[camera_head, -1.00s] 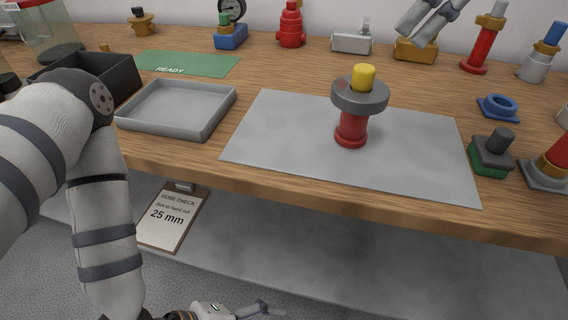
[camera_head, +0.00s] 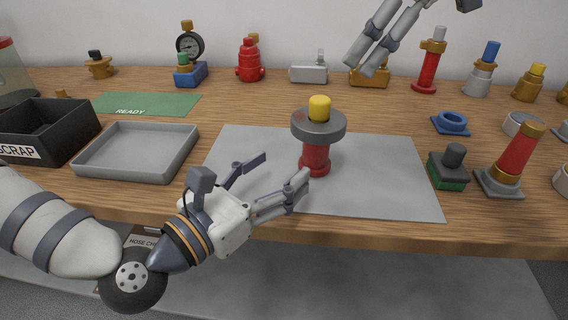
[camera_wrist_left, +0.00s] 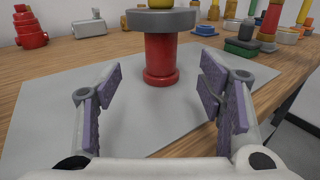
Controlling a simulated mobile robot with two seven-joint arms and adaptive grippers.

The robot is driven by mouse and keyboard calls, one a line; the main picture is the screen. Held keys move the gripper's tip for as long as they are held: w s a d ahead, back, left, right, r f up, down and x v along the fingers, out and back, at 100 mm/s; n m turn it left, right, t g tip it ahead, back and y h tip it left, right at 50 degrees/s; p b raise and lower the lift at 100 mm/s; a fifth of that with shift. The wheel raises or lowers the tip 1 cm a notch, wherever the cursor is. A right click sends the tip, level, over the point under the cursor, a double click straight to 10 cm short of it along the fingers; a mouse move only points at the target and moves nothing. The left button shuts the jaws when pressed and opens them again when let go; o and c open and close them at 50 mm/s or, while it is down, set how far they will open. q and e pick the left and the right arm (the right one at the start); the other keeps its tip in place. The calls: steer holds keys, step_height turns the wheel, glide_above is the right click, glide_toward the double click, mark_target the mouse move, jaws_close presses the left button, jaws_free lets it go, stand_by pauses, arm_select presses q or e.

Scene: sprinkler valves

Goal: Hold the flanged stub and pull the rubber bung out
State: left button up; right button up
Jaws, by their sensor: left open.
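The flanged stub (camera_head: 314,158) stands upright on the grey mat, with a red body and a wide grey flange on top. The yellow rubber bung (camera_head: 319,107) sits in its top. My left gripper (camera_head: 275,172) is open and empty, to the left of the stub and in front of it, its fingers pointing towards it. In the left wrist view the red body (camera_wrist_left: 160,58) stands beyond and between the two open fingers (camera_wrist_left: 160,92), apart from them. The bung is mostly cut off there. My right gripper (camera_head: 362,68) hangs at the top right, behind the stub; its opening is unclear.
A grey mat (camera_head: 400,190) lies under the stub. An empty grey tray (camera_head: 135,170) and a black scrap box (camera_head: 50,155) stand left, with a green READY mat (camera_head: 145,104) behind. Several fittings line the back.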

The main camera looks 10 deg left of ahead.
mark_target(308, 149)
arm_select(q)
steer(key=x, duration=1.1)
steer(key=shift+w+d, duration=0.1)
jaws_close()
steer(key=c, duration=0.8)
jaws_free()
steer(key=c, duration=0.6)
steer(key=shift+o, duration=0.2)
